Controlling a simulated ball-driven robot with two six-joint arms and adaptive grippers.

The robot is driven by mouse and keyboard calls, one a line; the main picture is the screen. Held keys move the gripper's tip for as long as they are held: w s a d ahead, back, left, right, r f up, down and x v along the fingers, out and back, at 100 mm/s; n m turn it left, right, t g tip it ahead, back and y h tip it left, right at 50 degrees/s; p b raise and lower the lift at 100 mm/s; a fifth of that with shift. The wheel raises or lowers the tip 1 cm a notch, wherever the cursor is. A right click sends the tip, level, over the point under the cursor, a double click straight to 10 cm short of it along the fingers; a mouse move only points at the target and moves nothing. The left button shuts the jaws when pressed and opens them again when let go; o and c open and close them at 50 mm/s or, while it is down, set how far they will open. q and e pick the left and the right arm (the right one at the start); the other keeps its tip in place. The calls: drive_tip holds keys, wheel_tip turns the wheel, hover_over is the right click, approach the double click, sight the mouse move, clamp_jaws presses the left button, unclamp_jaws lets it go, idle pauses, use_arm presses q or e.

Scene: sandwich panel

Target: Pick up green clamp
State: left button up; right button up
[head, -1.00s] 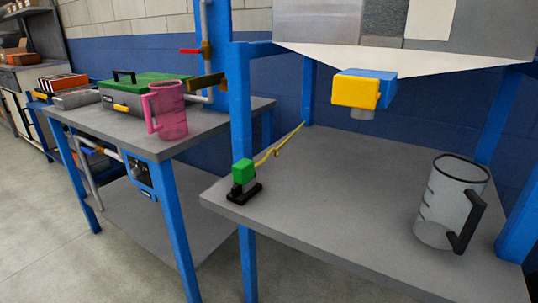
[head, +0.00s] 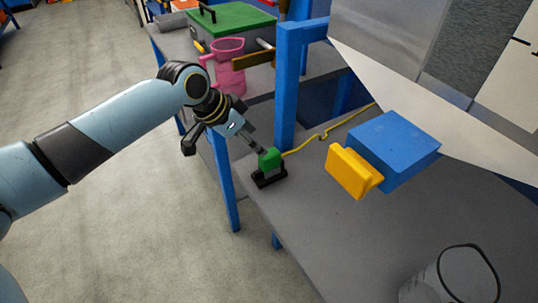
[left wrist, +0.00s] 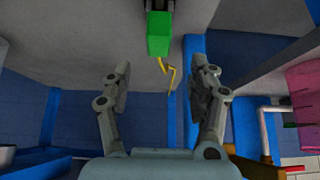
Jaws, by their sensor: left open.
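The green clamp (head: 271,159) stands on its black base (head: 269,177) near the left edge of the grey table, with a yellow cord running from it. In the left wrist view the green clamp (left wrist: 159,37) is at the top centre. My left gripper (head: 250,143) reaches in from the left in the head view, its fingertips just beside the clamp. In the left wrist view my left gripper (left wrist: 163,78) is open and empty, its fingers spread, with the clamp beyond the fingertips. My right gripper is not in view.
A blue post (head: 286,90) rises close behind the gripper. A blue and yellow block (head: 398,147) overhangs the table at right. A clear jug (head: 455,280) stands at the front right. A pink jug (head: 230,75) stands on the neighbouring table.

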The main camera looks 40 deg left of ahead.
sight(269, 154)
use_arm(q)
drive_tip(key=x, duration=0.8)
drive_tip(key=shift+d+f, duration=0.15)
drive_tip(key=shift+f, duration=0.1)
drive_tip(key=shift+c, duration=0.4)
clamp_jaws()
